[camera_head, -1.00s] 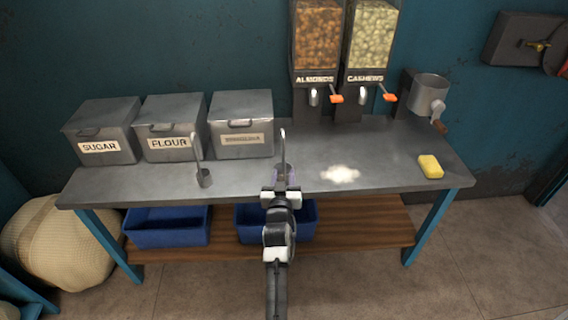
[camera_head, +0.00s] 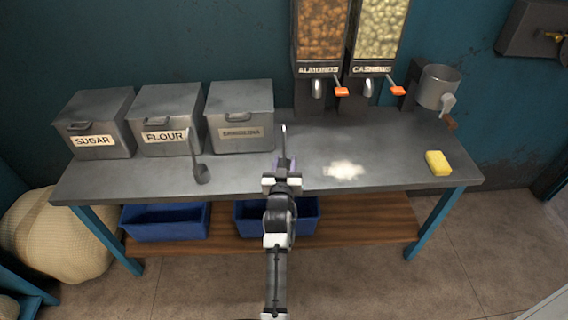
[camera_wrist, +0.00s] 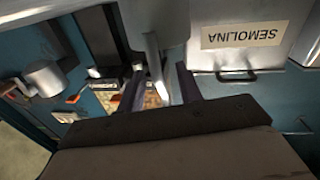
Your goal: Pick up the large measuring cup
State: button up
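A grey metal measuring cup with an upright handle (camera_head: 284,138) stands near the front middle of the table, mostly hidden behind my gripper (camera_head: 284,164). In the wrist view, its grey body (camera_wrist: 157,20) fills the top middle, and its handle runs down between my two dark fingers (camera_wrist: 158,82). The fingers are apart, with gaps showing on both sides of the handle. A second measuring cup (camera_head: 201,175) with an upright handle stands to the left on the table. I cannot tell for certain from their sizes which cup is larger, as one is mostly hidden.
Sugar (camera_head: 98,120), flour (camera_head: 165,120) and semolina (camera_head: 240,115) bins line the table's back left. Almond (camera_head: 320,35) and cashew (camera_head: 378,35) dispensers stand behind. A white powder pile (camera_head: 344,170), yellow sponge (camera_head: 438,163) and grinder (camera_head: 438,88) are on the right.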

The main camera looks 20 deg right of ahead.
jog(key=c, duration=0.7)
grip_shut()
jog(key=shift+r, duration=0.1)
